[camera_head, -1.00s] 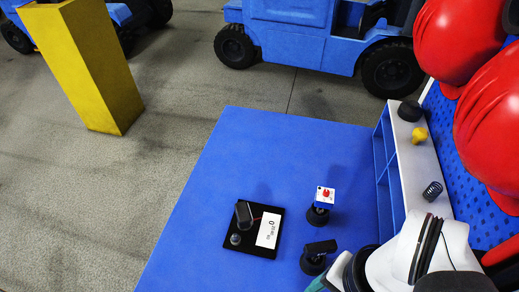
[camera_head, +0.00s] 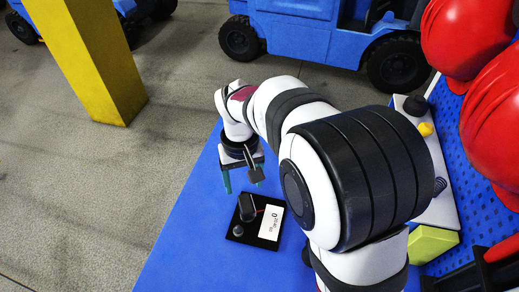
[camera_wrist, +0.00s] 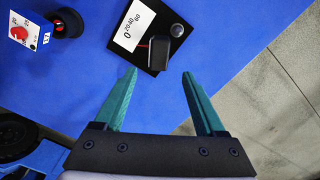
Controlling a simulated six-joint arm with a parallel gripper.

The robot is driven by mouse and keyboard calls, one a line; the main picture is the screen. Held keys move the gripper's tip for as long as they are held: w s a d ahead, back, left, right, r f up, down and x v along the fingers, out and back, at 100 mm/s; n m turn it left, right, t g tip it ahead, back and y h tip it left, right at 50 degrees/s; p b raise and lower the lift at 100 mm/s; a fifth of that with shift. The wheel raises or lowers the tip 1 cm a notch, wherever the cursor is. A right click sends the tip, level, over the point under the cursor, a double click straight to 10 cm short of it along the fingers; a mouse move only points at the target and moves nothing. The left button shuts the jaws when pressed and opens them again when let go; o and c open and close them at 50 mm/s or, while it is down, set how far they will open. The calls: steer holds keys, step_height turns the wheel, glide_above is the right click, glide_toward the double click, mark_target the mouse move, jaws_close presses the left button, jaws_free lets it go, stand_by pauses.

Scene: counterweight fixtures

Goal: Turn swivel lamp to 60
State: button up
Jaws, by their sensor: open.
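The swivel lamp (camera_head: 247,207) is a dark block-shaped head on a black square plate (camera_head: 240,236), with a small round grey knob beside it. In the wrist view the lamp head (camera_wrist: 156,51) sits beside a white scale card (camera_wrist: 128,25) marked 0, 20, 40, 60. A thin red pointer runs from the head toward the card, near its 0 end; the exact reading is unclear. My gripper (camera_head: 243,176) is beyond the plate in the head view. In the wrist view my gripper (camera_wrist: 158,76) is open and empty, its teal fingers apart, pointing toward the lamp.
A fixture with a white face and red knob (camera_wrist: 20,33) stands left in the wrist view. A blue mat (camera_head: 180,245) lies underneath. Red helmets (camera_head: 462,38) hang at right, beside a shelf with small parts. A yellow pillar (camera_head: 85,60) stands at left.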

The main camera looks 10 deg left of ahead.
mark_target(246, 203)
step_height(246, 203, down, 10)
steer(key=shift+f, duration=0.2)
jaws_close()
stand_by(0.4)
